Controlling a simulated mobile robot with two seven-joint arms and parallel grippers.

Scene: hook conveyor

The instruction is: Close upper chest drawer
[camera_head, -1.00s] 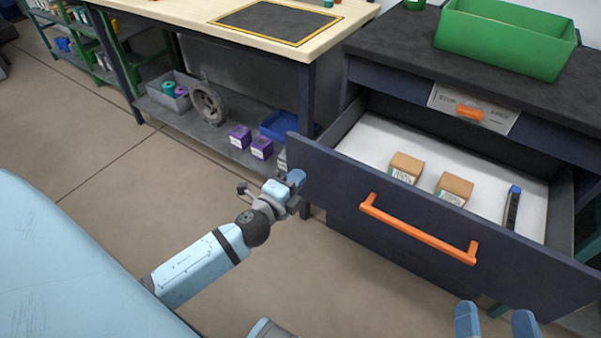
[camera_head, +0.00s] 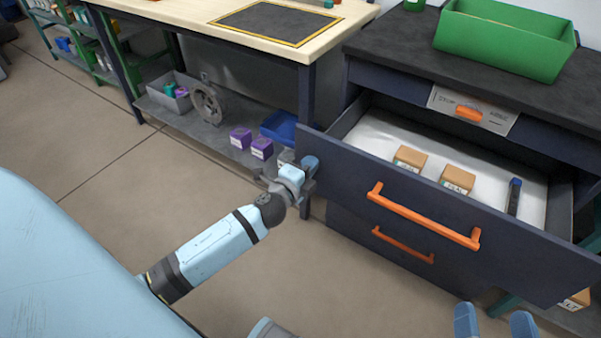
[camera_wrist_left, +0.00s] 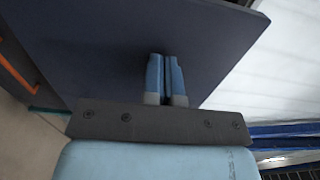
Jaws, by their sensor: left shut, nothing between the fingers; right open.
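The upper chest drawer (camera_head: 350,185) is partly open, with an orange handle (camera_head: 424,215) on its dark blue front. Inside are two small brown boxes (camera_head: 410,158) and a dark blue-capped item (camera_head: 514,197). My left gripper (camera_head: 310,163) is at the left end of the drawer front. In the left wrist view its fingers (camera_wrist_left: 166,75) are shut together with nothing between them, over the dark panel; I cannot tell whether they touch it. My right gripper (camera_head: 495,322) shows two separated fingertips at the bottom edge, open and empty, below the drawer front.
A lower drawer with an orange handle (camera_head: 403,245) is below. A green bin (camera_head: 505,38) stands on the dark top (camera_head: 400,40). A workbench (camera_head: 230,20) with a lower shelf stands at the left. The floor (camera_head: 110,190) left of my arm is clear.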

